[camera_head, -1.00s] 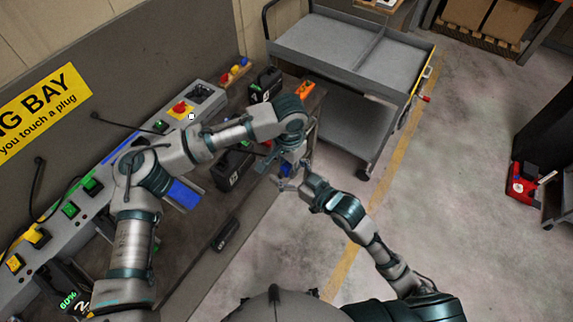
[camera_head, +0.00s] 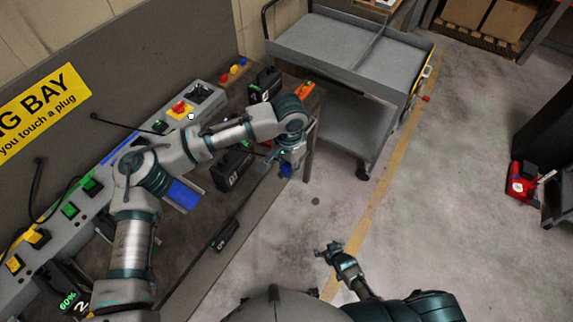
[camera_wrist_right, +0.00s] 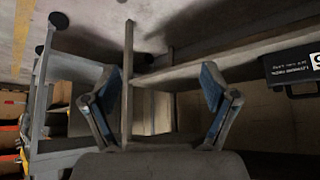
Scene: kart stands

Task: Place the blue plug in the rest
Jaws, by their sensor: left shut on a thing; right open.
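The blue plug (camera_head: 286,170) is at the tip of my left gripper (camera_head: 284,166), near the right end of the bench in the head view. My left gripper is shut on it, and its fingers partly hide it. My right gripper (camera_head: 331,249) is open and empty, low over the floor and apart from the bench. Its two spread fingers also show in the right wrist view (camera_wrist_right: 160,100), with nothing between them. A blue holder (camera_head: 183,194) sits at the front of the bench panel, below my left forearm; I cannot tell whether it is the rest.
The bench panel carries several switches and a red button (camera_head: 180,107). Black battery cases (camera_head: 232,172) stand on the bench. A grey cart (camera_head: 330,50) stands behind its right end.

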